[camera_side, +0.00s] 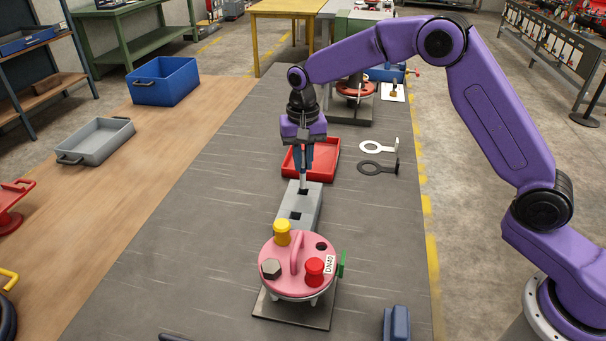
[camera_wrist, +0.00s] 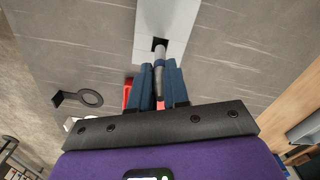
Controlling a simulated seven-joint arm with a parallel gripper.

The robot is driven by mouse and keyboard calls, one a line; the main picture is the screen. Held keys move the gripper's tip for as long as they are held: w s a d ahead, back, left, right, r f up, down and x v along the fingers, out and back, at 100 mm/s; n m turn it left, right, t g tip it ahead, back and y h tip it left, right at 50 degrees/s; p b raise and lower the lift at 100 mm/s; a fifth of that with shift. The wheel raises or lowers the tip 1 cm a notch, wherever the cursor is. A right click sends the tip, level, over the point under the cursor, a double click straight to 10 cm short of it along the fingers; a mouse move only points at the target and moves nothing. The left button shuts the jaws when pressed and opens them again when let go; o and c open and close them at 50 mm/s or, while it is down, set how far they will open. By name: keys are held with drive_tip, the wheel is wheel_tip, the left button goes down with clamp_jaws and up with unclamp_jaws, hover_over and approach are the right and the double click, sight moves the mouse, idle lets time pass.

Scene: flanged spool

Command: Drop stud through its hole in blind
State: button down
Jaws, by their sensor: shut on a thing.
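My gripper (camera_side: 303,168) is shut on a slim grey stud (camera_side: 303,182), which points down from the fingers. The stud also shows in the wrist view (camera_wrist: 159,54) between the blue fingers (camera_wrist: 159,84). Its lower end is at the far square hole of a grey block (camera_side: 309,209); I cannot tell whether the tip is inside or just above. The block's nearer square hole looks empty. The pink blind (camera_side: 296,284) stands nearer the camera, with a yellow knob (camera_side: 282,234), a red knob (camera_side: 314,271), a hex head (camera_side: 271,268), a raised handle and one dark open hole (camera_side: 321,246).
A red tray (camera_side: 327,172) lies behind the block. A white ring tool (camera_side: 378,147) and a black one (camera_side: 376,168) lie to the right. A blue block (camera_side: 396,324) is at the front right. The mat left of the blind is mostly clear.

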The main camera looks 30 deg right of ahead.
drive_tip(key=r, duration=0.3)
drive_tip(key=shift+s+a+r, duration=0.25)
drive_tip(key=shift+r, duration=0.1)
drive_tip(key=s+a+r+n, duration=0.3)
drive_tip(key=s+a+r, duration=0.1)
drive_tip(key=s, duration=0.6)
drive_tip(key=s+a+r+n, duration=0.3)
drive_tip(key=s+a, duration=0.1)
drive_tip(key=s, duration=0.5)
drive_tip(key=shift+s+f, duration=0.1)
drive_tip(key=shift+f, duration=2.65)
wheel_tip(320, 180, down, 7)
drive_tip(key=shift+f, duration=0.1)
drive_tip(key=c, duration=0.7)
unclamp_jaws()
drive_tip(key=shift+a, duration=0.1)
drive_tip(key=shift+o, duration=0.2)
drive_tip(key=shift+a, duration=0.1)
